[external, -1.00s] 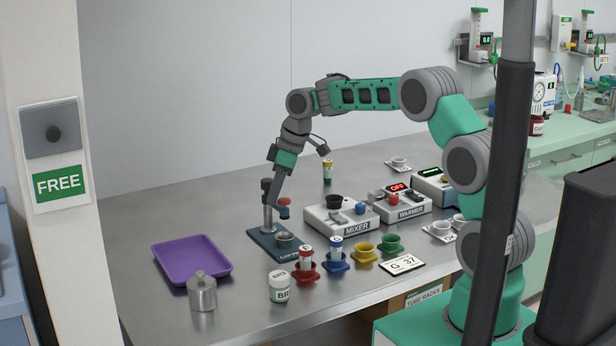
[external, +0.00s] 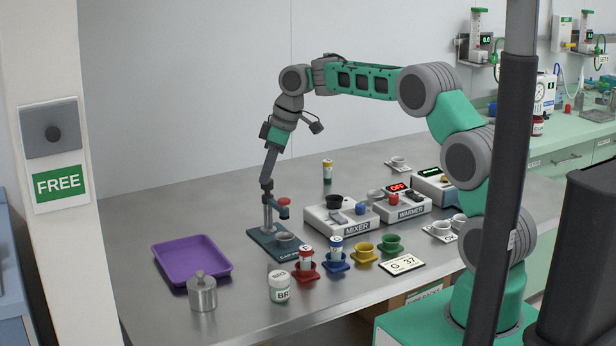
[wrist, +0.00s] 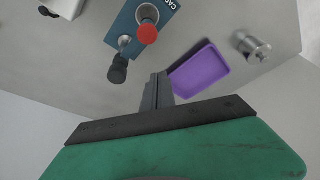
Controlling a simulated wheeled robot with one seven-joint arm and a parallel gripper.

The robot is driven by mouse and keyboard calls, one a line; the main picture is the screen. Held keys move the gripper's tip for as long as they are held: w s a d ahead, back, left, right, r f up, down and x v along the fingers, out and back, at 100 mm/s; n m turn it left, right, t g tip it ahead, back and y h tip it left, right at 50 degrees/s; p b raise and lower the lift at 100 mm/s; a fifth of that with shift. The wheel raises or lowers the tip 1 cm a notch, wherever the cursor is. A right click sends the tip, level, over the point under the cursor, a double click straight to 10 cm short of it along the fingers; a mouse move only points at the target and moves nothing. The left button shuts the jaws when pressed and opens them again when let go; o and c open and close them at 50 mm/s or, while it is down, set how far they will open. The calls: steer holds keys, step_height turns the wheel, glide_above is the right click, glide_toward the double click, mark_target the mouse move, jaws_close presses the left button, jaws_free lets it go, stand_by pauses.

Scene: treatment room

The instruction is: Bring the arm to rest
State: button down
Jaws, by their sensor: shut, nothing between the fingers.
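My gripper (external: 267,183) is in the external view above and just behind the capping press (external: 284,237), which has a blue base, a grey post and a red knob. In that view its tip overlaps the top of the press; I cannot tell from there whether they touch. In the wrist view my gripper (wrist: 158,78) is shut and empty. There the press's black handle end (wrist: 118,70) and red knob (wrist: 147,34) lie to the left of the fingers, apart from them in the picture. My arm is raised and bent over the table.
A purple tray (external: 186,250) and a metal weight (external: 202,294) are at the left. The table's back left is clear.

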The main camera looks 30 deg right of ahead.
steer(key=s+d+r+m+t+h, duration=0.1)
steer(key=s+d+r+m, duration=0.5)
steer(key=s, duration=0.6)
steer(key=s+d+f+m+h, duration=0.1)
steer(key=s+d+f+m, duration=0.1)
steer(key=s+d, duration=0.3)
steer(key=s+d+f+m+h, duration=0.1)
steer(key=s+d+f, duration=0.3)
steer(key=s, duration=0.9)
steer(key=shift+s+d+f+m, duration=0.2)
steer(key=shift+d+f+m, duration=0.25)
steer(key=shift+m, duration=0.45)
steer(key=shift+r, duration=0.15)
